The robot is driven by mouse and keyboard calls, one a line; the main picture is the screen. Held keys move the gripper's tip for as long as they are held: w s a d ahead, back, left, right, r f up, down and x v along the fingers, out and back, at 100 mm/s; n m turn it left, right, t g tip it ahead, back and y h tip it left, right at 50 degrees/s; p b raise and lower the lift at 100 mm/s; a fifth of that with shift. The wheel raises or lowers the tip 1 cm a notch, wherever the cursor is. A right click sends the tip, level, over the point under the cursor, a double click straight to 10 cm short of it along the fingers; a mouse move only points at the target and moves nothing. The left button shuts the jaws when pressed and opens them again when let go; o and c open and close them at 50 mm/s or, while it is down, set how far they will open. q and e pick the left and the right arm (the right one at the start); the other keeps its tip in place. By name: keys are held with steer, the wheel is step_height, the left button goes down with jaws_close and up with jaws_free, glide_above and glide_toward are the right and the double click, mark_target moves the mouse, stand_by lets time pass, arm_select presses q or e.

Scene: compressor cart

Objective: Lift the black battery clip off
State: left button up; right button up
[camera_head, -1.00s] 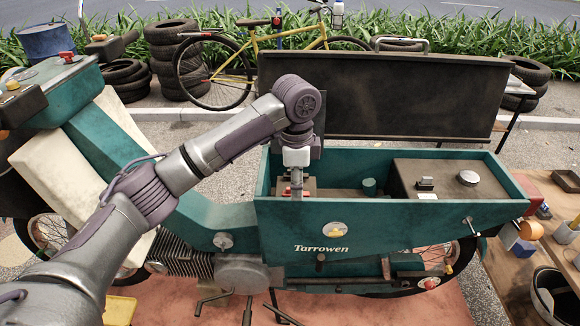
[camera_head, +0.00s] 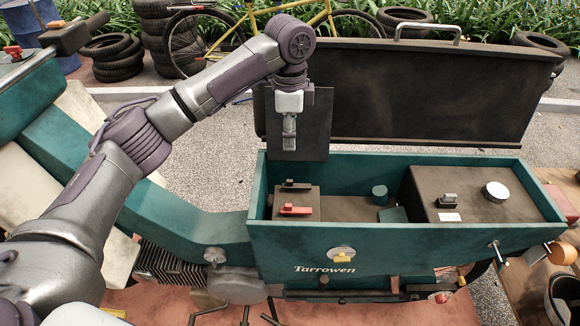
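The black battery clip (camera_head: 296,186) sits on top of the brown battery block (camera_head: 309,201) at the left end inside the teal box. A red clip (camera_head: 295,210) sits on the same block, nearer to me. My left gripper (camera_head: 289,146) points down above the block, clearly apart from both clips. Nothing shows in its grasp. Its fingers line up as one narrow column, so their gap is hidden. My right gripper is not in view.
The teal box wall (camera_head: 410,236) surrounds the block. A raised dark lid (camera_head: 420,100) stands behind, and a dark flat panel (camera_head: 312,135) is just behind my gripper. To the right, a brown housing (camera_head: 440,181) carries a black switch and a round silver cap (camera_head: 496,191).

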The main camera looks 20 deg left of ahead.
arm_select(q)
steer(key=p, duration=0.2)
glide_above(290, 181)
steer(key=f, duration=0.5)
steer(key=shift+s+f, duration=0.2)
steer(key=shift+f, duration=0.15)
steer(key=f, duration=0.6)
steer(key=shift+w+a+p, duration=0.1)
steer(key=shift+w+p, duration=0.2)
steer(key=shift+p, duration=0.05)
steer(key=shift+s+f, duration=0.1)
steer(key=shift+f, duration=0.55)
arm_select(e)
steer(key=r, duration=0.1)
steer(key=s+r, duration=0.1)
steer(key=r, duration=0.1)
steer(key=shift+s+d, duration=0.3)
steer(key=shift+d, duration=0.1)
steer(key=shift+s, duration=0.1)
arm_select(q)
steer(key=c, duration=0.7)
jaws_close()
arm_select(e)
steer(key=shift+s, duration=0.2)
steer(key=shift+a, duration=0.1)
